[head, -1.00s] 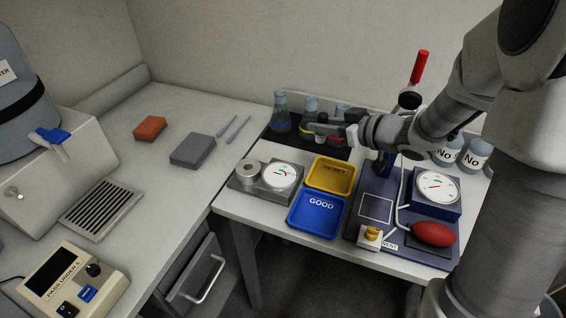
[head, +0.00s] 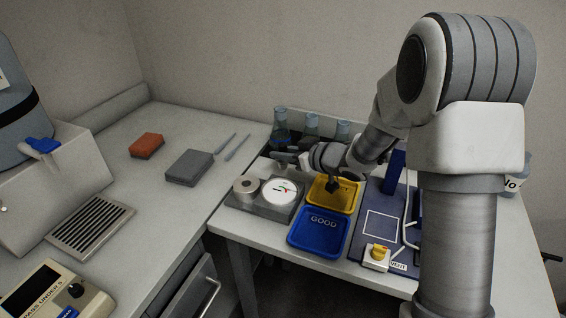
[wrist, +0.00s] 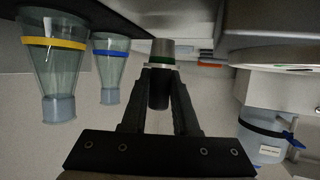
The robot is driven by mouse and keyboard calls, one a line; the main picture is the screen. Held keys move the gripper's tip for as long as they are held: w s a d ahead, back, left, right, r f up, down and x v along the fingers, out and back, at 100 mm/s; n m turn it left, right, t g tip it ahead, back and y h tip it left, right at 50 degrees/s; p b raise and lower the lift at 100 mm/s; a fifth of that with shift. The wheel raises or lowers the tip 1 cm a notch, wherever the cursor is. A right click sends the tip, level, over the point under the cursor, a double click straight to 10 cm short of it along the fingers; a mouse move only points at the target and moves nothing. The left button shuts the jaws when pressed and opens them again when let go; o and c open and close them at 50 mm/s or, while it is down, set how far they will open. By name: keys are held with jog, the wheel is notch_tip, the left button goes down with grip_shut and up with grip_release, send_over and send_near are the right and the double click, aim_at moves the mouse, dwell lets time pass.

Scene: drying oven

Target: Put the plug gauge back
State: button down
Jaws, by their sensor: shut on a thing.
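The plug gauge (wrist: 162,48) shows in the wrist view as an upright cylinder in that picture, with a silver end, a green band and a black body. My gripper (wrist: 160,84) is shut on its black body, one finger on each side. In the head view my gripper (head: 284,156) is over the back left of the right-hand table, in front of the flasks and behind the grey dial unit. The gauge is too small and dark to make out there.
A grey block with a metal ring (head: 246,185) and white dial (head: 279,192) stands near the gripper. Yellow (head: 333,206) and blue (head: 318,239) trays lie beside it. Several glass flasks (head: 311,124) stand behind. A grey pad (head: 188,167) lies left.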

jog(key=shift+f, duration=1.1)
jog(key=shift+f+b, duration=0.2)
jog(key=shift+b, duration=0.1)
jog(key=c, duration=0.7)
grip_release()
